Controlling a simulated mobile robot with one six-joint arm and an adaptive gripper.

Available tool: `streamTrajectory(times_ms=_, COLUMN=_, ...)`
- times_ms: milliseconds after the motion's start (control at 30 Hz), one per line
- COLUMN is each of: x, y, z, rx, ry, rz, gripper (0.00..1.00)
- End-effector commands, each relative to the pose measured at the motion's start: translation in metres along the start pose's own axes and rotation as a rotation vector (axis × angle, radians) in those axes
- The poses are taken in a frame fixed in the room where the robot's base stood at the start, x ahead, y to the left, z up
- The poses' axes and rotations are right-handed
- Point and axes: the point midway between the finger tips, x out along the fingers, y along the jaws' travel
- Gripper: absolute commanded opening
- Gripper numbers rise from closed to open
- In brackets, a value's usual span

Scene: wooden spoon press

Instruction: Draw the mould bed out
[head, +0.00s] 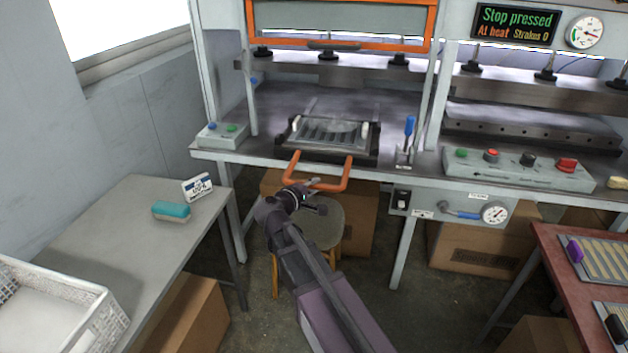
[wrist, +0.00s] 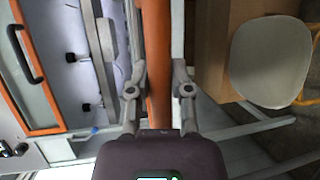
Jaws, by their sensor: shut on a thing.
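The mould bed (head: 330,136), a dark metal tray with ridged cavities, sits on the left press table near its front edge, under the raised orange-framed guard (head: 340,42). Its orange U-shaped handle (head: 347,172) sticks out past the table's front edge. My gripper (head: 314,184) is at the front bar of the handle. In the wrist view, the two fingers (wrist: 159,85) are shut on the orange bar (wrist: 158,50), one on each side. The guard also shows at the left of the wrist view (wrist: 40,85).
A round stool (head: 322,225) and cardboard boxes stand below the handle. A grey side table (head: 110,240) at left holds a teal brush (head: 171,211), a small sign and a white basket (head: 55,305). A blue-knobbed lever (head: 409,128) stands right of the bed. The display (head: 515,22) reads "Stop pressed".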

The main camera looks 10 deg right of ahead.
Motion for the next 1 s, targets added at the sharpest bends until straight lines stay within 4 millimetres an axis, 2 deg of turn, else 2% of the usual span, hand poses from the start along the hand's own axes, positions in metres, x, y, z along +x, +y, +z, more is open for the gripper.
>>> streamTrajectory(times_ms=367, x=-0.0012, y=-0.0004, z=0.0014, rx=0.000, ry=-0.005, rz=0.000, gripper=0.00)
streamTrajectory(times_ms=400, x=-0.0012, y=-0.0004, z=0.0014, rx=0.000, ry=-0.005, rz=0.000, gripper=0.39)
streamTrajectory(times_ms=467, x=-0.0013, y=-0.0004, z=0.0011, rx=0.000, ry=-0.004, rz=0.000, gripper=0.57)
streamTrajectory(times_ms=500, x=-0.0014, y=-0.0003, z=0.0009, rx=0.000, ry=-0.004, rz=0.000, gripper=0.62)
streamTrajectory(times_ms=1000, x=-0.0023, y=-0.0003, z=-0.0005, rx=-0.001, ry=0.000, rz=0.001, gripper=0.62)
